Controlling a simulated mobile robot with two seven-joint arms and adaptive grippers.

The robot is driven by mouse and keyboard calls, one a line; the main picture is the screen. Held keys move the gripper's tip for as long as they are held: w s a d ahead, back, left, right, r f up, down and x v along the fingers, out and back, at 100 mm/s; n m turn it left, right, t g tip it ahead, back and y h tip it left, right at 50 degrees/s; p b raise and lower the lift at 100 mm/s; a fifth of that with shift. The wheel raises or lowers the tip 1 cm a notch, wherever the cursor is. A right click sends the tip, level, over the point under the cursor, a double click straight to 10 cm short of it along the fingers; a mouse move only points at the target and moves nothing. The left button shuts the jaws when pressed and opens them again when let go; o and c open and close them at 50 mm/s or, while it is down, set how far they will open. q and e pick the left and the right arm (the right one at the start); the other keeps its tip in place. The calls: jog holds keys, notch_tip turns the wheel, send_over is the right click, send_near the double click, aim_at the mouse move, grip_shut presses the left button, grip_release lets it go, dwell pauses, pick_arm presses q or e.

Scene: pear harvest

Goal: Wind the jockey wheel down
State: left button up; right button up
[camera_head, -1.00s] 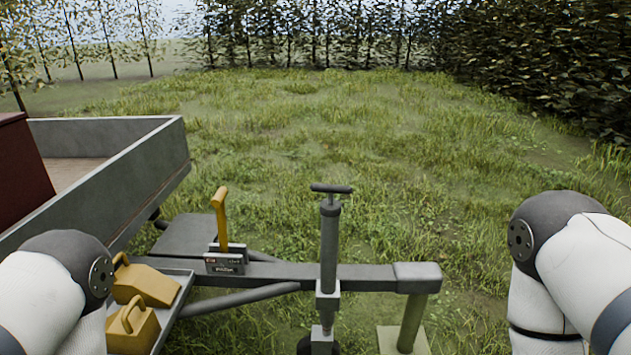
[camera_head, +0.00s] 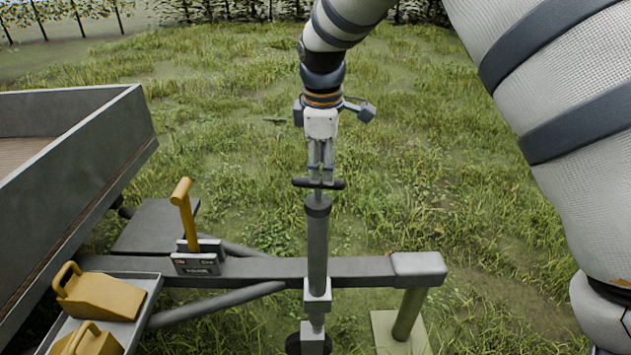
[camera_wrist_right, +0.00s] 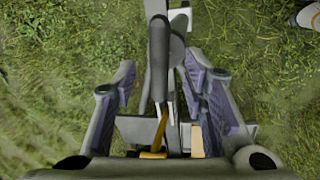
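The jockey wheel's grey upright tube (camera_head: 318,245) stands clamped to the trailer's drawbar (camera_head: 260,268). A dark crossbar handle (camera_head: 300,182) tops it, and the dark wheel (camera_head: 293,344) shows partly at the bottom edge. My right gripper (camera_head: 320,178) points straight down at the crossbar, with its fingertips at the bar's middle. In the right wrist view, its two fingers (camera_wrist_right: 160,62) are spread, with the crossbar (camera_wrist_right: 158,50) running between them and space on both sides. I cannot tell whether either finger touches it. My left gripper is out of view.
A yellow lever (camera_head: 186,215) stands on the drawbar left of the tube. Yellow wheel chocks (camera_head: 100,295) sit in a tray beside the grey trailer bed (camera_head: 85,180). A post (camera_head: 408,315) stands on a pale plate at right. Grass beyond is open.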

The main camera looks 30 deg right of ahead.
aim_at(323, 188)
jog(key=f, duration=0.4)
jog(key=w+f, duration=0.1)
jog(key=f, duration=0.1)
jog(key=shift+d, duration=0.4)
grip_shut()
jog(key=shift+r, duration=0.1)
